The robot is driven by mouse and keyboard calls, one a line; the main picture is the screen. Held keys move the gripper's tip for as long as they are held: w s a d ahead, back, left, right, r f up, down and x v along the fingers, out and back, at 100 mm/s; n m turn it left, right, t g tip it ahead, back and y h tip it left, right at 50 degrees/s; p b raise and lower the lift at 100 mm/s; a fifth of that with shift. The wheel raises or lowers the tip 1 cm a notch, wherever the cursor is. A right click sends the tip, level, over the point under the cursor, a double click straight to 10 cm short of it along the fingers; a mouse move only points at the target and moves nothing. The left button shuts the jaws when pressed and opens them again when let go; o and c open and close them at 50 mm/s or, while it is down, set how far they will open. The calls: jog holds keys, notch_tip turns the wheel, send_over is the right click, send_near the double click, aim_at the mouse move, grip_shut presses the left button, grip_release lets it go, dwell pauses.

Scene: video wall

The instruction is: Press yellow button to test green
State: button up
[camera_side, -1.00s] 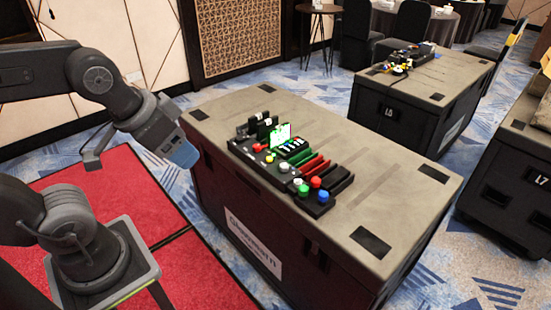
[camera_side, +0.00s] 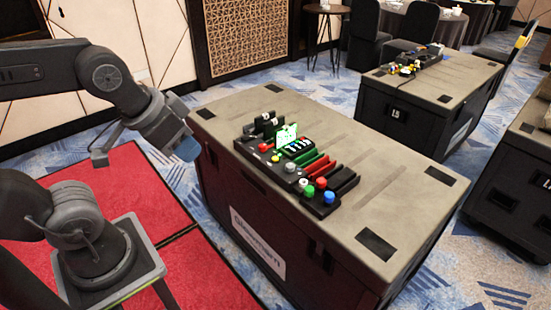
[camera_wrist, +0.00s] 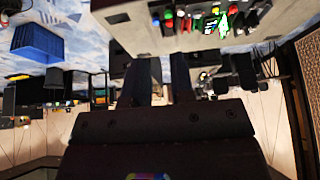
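A dark button console (camera_side: 277,176) lies on the grey top of a large case. A small yellow button (camera_side: 276,158) sits near its left end, between a red button and a grey knob. A small bright green display (camera_side: 286,135) stands behind it. My gripper (camera_side: 188,149) is left of the console, off the case edge and apart from every button. Its fingertips are hard to make out there. In the wrist view, the two dark fingers of my gripper (camera_wrist: 163,78) stand apart with nothing between them. The console appears upside down at the top, with the yellow button (camera_wrist: 215,9) and the display (camera_wrist: 222,25).
The console also carries a red button (camera_side: 263,147), a grey knob (camera_side: 290,167), and white, green, red (camera_side: 321,183) and blue (camera_side: 329,197) buttons at the right end. Black, green and red upright modules line its back. The case top (camera_side: 395,190) right of it is bare.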

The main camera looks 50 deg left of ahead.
grip_shut()
dwell(1.2)
